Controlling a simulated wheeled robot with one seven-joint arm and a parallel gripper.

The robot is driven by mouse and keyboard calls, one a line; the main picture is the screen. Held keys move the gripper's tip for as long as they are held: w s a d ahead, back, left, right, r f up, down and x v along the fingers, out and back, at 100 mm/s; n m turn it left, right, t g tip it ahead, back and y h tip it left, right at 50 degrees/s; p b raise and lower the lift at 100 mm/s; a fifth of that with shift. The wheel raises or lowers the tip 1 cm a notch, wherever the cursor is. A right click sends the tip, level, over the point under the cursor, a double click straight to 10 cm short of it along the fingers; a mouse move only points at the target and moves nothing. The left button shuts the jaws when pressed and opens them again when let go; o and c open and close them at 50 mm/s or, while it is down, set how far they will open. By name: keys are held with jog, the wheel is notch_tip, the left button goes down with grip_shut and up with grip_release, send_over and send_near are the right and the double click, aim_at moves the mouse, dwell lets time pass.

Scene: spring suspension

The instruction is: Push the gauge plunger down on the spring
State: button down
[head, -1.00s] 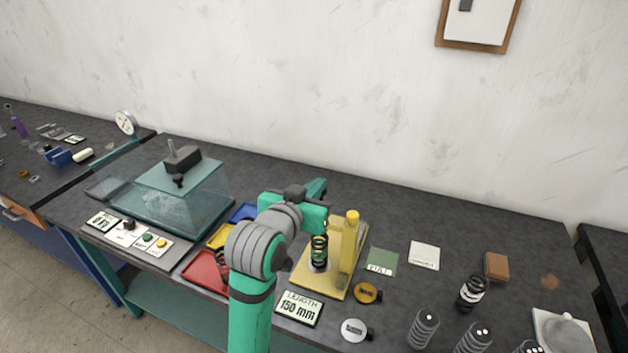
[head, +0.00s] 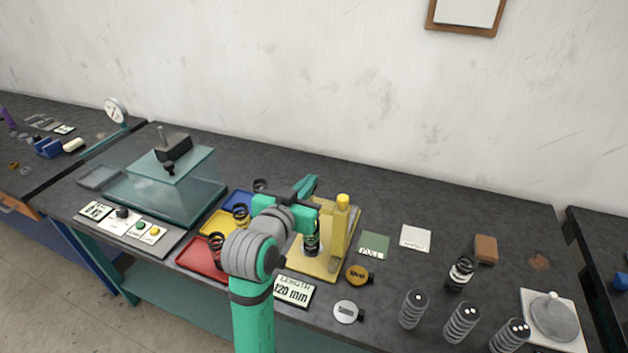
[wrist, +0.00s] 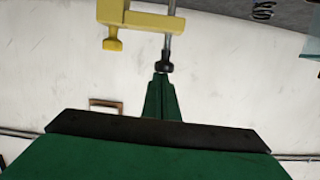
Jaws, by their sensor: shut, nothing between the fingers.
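The gauge has a yellow base (head: 308,271) with a tall yellow post (head: 341,232). A dark coil spring (head: 311,241) stands upright on the base, left of the post. My gripper's green fingers (wrist: 160,82) are shut and empty. In the wrist view their tips are at the black knob of the plunger (wrist: 167,65), seemingly touching it; its metal rod runs through a yellow bracket (wrist: 143,18). My wrist covers the plunger and the spring's top in the head view. The length display (head: 292,291) reads 120 mm.
Red (head: 192,262), yellow (head: 214,223) and blue (head: 236,201) trays with springs lie to the left, beyond them a glass-sided case (head: 190,188). Round tags, a green card (head: 374,244) and several upright springs stand to the right.

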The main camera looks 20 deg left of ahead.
jog(key=shift+s+a+f+g, duration=0.1)
jog(key=shift+a+f+g, duration=0.1)
jog(key=shift+f, duration=0.55)
jog(key=shift+a+f+g, duration=0.2)
jog(key=shift+f, duration=0.5)
notch_tip(320, 180, up, 6)
jog(key=r, duration=0.1)
jog(key=v, duration=1)
jog(key=shift+d+t, duration=0.4)
jog(key=shift+f, duration=0.15)
